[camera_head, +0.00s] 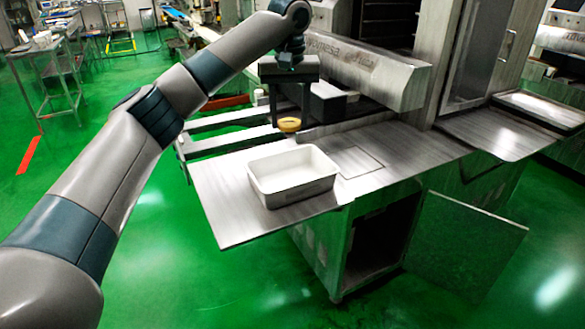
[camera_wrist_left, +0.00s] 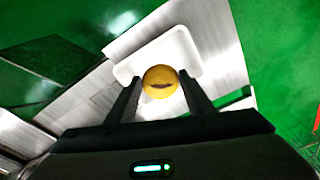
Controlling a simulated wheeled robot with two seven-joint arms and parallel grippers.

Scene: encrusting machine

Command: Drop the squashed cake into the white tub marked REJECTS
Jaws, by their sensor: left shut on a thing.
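The squashed cake (camera_head: 289,125) is a small golden-brown round. It also shows in the left wrist view (camera_wrist_left: 160,81), with a dark mark across its face. My left gripper (camera_head: 290,122) is shut on it and holds it above the steel table, behind the tub as the head view sees it. The white tub (camera_head: 292,190) stands on the table, open at the top, and looks empty inside. In the left wrist view the tub (camera_wrist_left: 186,45) lies beyond the cake, partly hidden by it. I cannot read any marking on the tub. My right gripper is not in view.
The steel table (camera_head: 225,205) has free room around the tub. The encrusting machine's body (camera_head: 365,68) rises behind it, and rails (camera_head: 225,143) run to the left. An open cabinet door (camera_head: 465,245) juts out below at the right. The green floor is clear in front.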

